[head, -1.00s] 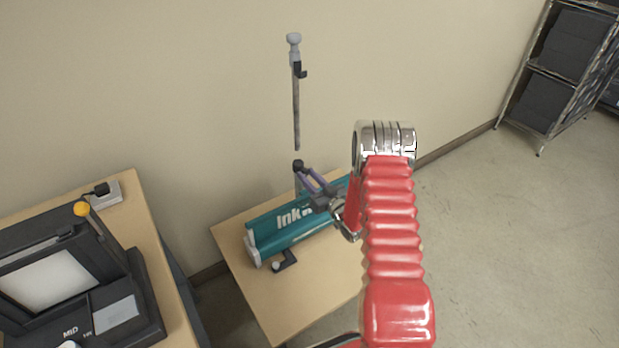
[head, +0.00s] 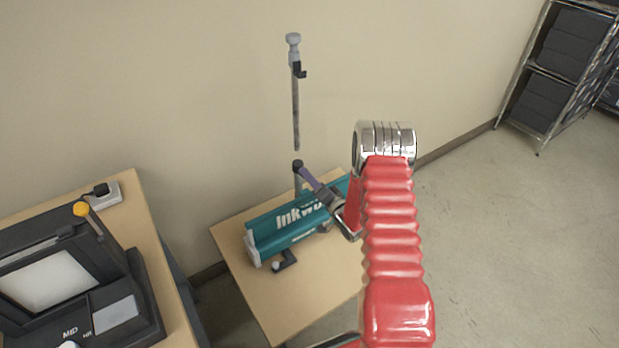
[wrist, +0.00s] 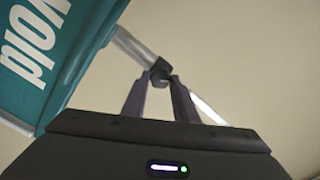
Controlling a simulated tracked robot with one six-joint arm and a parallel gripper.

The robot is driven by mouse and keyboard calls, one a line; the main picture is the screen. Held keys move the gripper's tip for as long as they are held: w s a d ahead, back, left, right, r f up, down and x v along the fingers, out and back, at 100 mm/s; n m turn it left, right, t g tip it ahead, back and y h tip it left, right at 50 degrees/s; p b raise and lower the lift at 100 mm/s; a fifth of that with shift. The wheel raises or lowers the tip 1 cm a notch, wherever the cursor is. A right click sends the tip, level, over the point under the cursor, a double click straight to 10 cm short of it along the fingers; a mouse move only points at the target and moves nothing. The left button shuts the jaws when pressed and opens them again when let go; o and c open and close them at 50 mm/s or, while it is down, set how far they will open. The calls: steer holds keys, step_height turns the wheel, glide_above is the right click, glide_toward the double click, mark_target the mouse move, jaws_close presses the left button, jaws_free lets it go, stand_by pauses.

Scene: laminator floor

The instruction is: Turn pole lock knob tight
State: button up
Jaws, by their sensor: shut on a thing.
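The upright pole (head: 297,110) stands behind the teal case (head: 285,233) on the small table, with a pale knobbed top and a small dark hook. The dark lock knob and collar (head: 298,164) sit low on the pole, above a grey lower tube (head: 298,184). My gripper (head: 304,172) reaches in from the right and is shut at the knob. In the wrist view, both fingertips of my gripper (wrist: 158,80) meet at the dark knob (wrist: 160,68), which they partly hide. The tube (wrist: 134,46) runs slanted past it.
The wooden table (head: 290,305) carries the teal case and a small black foot (head: 286,262). A black machine (head: 110,300) with a yellow-knobbed lever stands on the left table. A wire shelf (head: 540,100) is at the back right. The floor at right is clear.

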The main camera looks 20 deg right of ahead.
steer(key=shift+d+f+m, duration=0.1)
steer(key=shift+d+m, duration=0.05)
steer(key=shift+m, duration=1.55)
steer(key=shift+d+f+m, duration=0.1)
steer(key=shift+m, duration=1.6)
steer(key=shift+a, duration=0.1)
steer(key=o, duration=1)
steer(key=s, duration=0.4)
steer(key=s+d, duration=0.1)
steer(key=s, duration=0.4)
steer(key=s+d, duration=0.1)
steer(key=s, duration=0.3)
steer(key=shift+s+d, duration=0.25)
steer(key=shift+s, duration=0.05)
